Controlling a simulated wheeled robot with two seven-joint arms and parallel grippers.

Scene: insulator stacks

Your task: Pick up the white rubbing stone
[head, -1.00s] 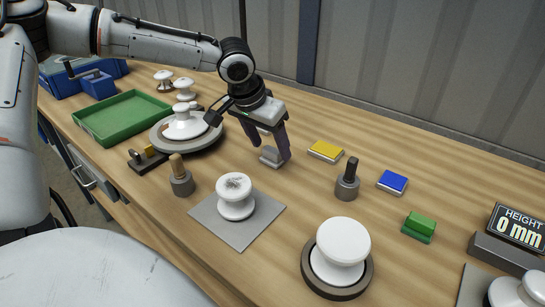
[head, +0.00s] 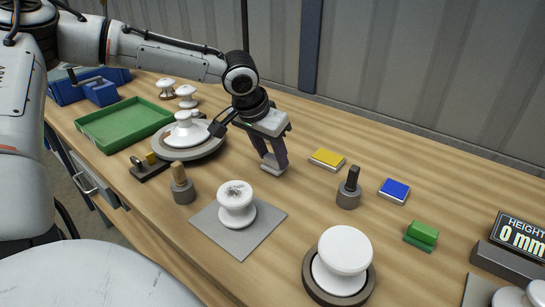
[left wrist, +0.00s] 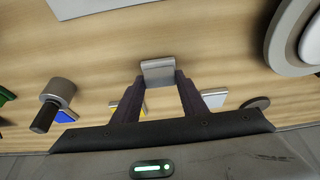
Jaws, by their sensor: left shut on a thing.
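The white rubbing stone (head: 273,169), a small light-grey block, is between the fingertips of my left gripper (head: 273,160). In the left wrist view the stone (left wrist: 158,72) sits across the tips of the two fingers, which are shut on it. The gripper points down, and the stone is at or just above the wooden table; I cannot tell if it touches. My right gripper is not in view.
A white insulator (head: 237,204) stands on a grey mat (head: 238,243) in front. Dark-pegged (head: 348,190) and wooden-pegged (head: 182,186) holders stand nearby. Yellow (head: 327,159), blue (head: 394,190) and green (head: 422,233) blocks lie right. A green tray (head: 124,121) is left.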

